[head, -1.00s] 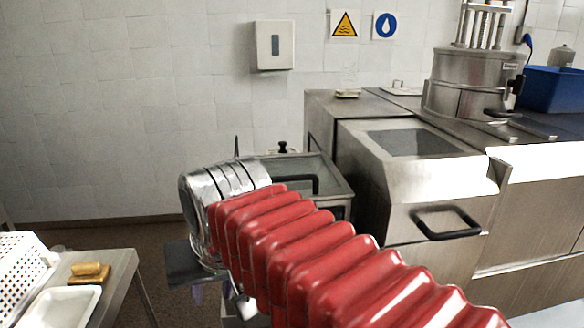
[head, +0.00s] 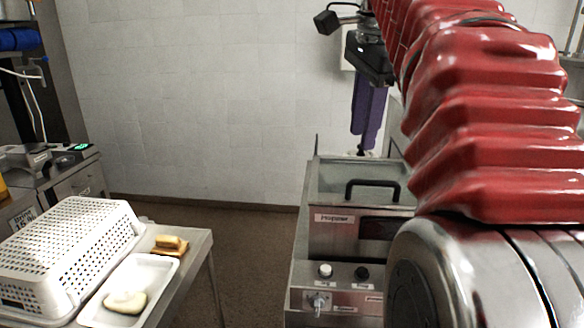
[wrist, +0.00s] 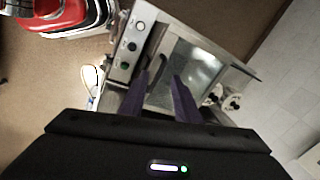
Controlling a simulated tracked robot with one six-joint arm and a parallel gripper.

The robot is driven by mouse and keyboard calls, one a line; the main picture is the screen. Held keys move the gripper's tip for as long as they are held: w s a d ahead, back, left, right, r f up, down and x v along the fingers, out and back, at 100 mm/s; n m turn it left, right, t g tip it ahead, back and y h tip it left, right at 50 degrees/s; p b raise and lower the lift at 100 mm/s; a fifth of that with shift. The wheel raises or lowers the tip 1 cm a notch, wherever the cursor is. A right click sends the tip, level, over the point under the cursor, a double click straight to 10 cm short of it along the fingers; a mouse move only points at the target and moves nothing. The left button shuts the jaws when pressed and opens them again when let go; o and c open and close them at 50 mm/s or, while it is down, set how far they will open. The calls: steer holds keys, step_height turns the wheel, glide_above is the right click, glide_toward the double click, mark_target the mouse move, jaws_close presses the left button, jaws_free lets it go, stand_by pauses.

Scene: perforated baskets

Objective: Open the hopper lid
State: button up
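The steel hopper (head: 331,230) stands at the middle right of the head view, marked "Hopper" on its front. Its lid (head: 335,180), with a glassy panel, lies flat and looks closed. A black bar handle (head: 372,184) sits near the lid's front edge. The lid's glassy panel (wrist: 195,66) also shows in the wrist view. My gripper (head: 366,138) points down with purple fingers, above and behind the handle in the head view, apart from the lid. In the wrist view my gripper (wrist: 161,76) is open and empty over the hopper. My red-sleeved arm hides the hopper's right side.
A control panel (head: 338,282) with knobs juts out below the hopper's front. At left, a side table (head: 190,246) carries a white perforated basket (head: 70,245), a white tray (head: 150,272) and yellow-brown pieces (head: 170,245). Bare floor (head: 250,240) lies between table and hopper.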

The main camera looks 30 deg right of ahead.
mark_target(374, 183)
steer(key=d+r+m, duration=0.1)
steer(key=d, duration=0.1)
steer(key=s+d+r+m, duration=0.1)
steer(key=d+r+m, duration=0.1)
steer(key=shift+s+m+g, duration=0.15)
steer(key=shift+m+g, duration=0.15)
steer(key=shift+f, duration=0.2)
steer(key=shift+w+d+f, duration=0.25)
steer(key=shift+w+f, duration=0.15)
steer(key=shift+f, duration=1.8)
steer(key=shift+w+d+f, duration=0.2)
steer(key=shift+w+f, duration=0.15)
steer(key=shift+f, duration=1.9)
steer(key=shift+w+d+f, duration=0.25)
steer(key=shift+w+f, duration=0.15)
steer(key=shift+f, duration=1.8)
jaws_close()
